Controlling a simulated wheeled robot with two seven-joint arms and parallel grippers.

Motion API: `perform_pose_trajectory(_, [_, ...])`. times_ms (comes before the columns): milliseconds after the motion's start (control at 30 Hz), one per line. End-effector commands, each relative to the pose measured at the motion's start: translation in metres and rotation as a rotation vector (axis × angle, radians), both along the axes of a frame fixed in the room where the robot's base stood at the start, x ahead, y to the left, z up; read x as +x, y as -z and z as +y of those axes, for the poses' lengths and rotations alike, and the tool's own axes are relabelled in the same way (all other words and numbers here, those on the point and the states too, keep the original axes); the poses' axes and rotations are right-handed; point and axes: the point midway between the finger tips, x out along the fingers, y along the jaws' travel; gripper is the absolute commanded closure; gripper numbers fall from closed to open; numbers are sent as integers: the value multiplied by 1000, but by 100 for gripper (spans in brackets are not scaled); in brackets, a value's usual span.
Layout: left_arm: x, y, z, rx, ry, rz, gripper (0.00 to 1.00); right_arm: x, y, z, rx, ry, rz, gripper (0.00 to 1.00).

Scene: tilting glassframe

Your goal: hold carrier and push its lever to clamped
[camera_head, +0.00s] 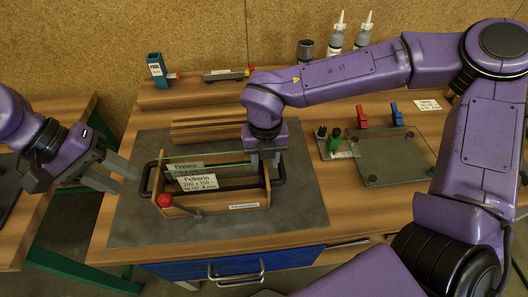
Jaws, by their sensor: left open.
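The carrier (262,202), a wooden frame with labels on it, stands on the dark mat. Its black left handle (145,180) sticks out at the left end. A lever with a red ball knob (164,200) is at its front left corner. A glass pane (215,163) shows along its top. My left gripper (127,180) is open and empty, just left of the carrier, its fingers pointing towards the left handle. My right gripper (265,166) points down at the carrier's right end. The handle there is mostly hidden, and I cannot tell whether the fingers grip anything.
The dark mat (130,225) lies on the wooden table. Behind are a blue holder (157,70) and two bottles (338,32). To the right are a glass plate (395,157) and red (361,117) and blue (396,115) clamps. The mat's front left is clear.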

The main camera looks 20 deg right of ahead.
Motion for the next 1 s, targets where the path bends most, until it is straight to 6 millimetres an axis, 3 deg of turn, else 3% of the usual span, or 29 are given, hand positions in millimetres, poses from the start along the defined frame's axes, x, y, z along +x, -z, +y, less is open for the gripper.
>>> perform_pose_trajectory(100, [0, 0, 0, 0, 0, 0, 57, 0, 0, 0, 0, 0, 0, 61])
perform_pose_trajectory(200, [0, 0, 0, 0, 0, 0, 57, 0, 0, 0, 0, -1, 0, 93])
perform_pose_trajectory(233, [0, 0, 0, 0, 0, 0, 57, 0, 0, 0, 0, -1, 0, 100])
perform_pose_trajectory(1000, [0, 0, 0, 0, 0, 0, 57, 0, -1, 0, 1, 0, -1, 100])
